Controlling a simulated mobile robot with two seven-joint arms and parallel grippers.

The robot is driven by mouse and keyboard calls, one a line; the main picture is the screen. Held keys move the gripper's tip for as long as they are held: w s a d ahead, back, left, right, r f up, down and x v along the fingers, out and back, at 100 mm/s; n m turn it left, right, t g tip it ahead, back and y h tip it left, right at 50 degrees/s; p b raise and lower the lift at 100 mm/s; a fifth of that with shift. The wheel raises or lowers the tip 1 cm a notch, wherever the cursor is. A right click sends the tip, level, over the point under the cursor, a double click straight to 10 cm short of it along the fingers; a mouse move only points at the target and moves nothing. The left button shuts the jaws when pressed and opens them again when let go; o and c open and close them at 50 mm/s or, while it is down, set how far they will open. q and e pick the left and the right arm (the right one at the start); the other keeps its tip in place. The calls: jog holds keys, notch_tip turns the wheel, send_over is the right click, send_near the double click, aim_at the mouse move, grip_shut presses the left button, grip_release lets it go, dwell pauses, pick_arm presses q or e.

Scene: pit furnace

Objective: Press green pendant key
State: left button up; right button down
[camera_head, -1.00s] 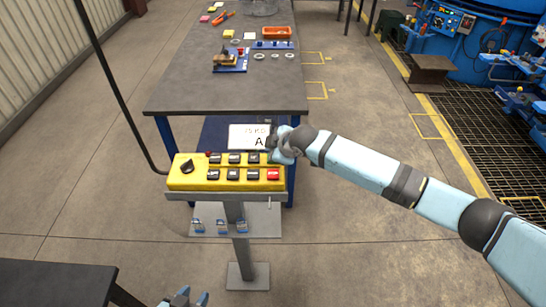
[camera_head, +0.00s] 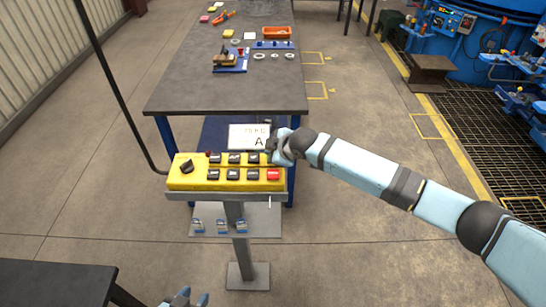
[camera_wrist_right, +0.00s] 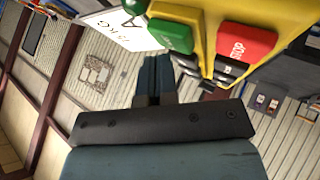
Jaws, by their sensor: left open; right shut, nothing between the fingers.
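The yellow pendant (camera_head: 228,186) stands on a post, with two rows of dark keys, a black knob and a red stop key (camera_head: 272,174). The green key (camera_wrist_right: 170,36) shows in the right wrist view, beside the red stop key (camera_wrist_right: 245,43). In the head view my right gripper hides the green key. My right gripper (camera_wrist_right: 158,60) is shut and empty, its fingertips close to the lower edge of the green key; I cannot tell whether they touch. In the head view the right gripper (camera_head: 270,154) is over the pendant's upper right corner. My left gripper (camera_head: 187,299) is open at the bottom edge.
A white card (camera_head: 249,136) marked A stands behind the pendant. A long table (camera_head: 200,90) with parts lies beyond. A dark table (camera_head: 50,285) is at bottom left. A cable (camera_head: 115,90) runs up from the pendant's left.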

jog(key=shift+f, duration=0.45)
dwell(0.6)
jog(key=shift+r, duration=0.1)
jog(key=shift+r+p, duration=0.65)
jog(key=shift+r, duration=0.15)
notch_tip(320, 180, up, 5)
jog(key=p, duration=0.4)
dwell(0.5)
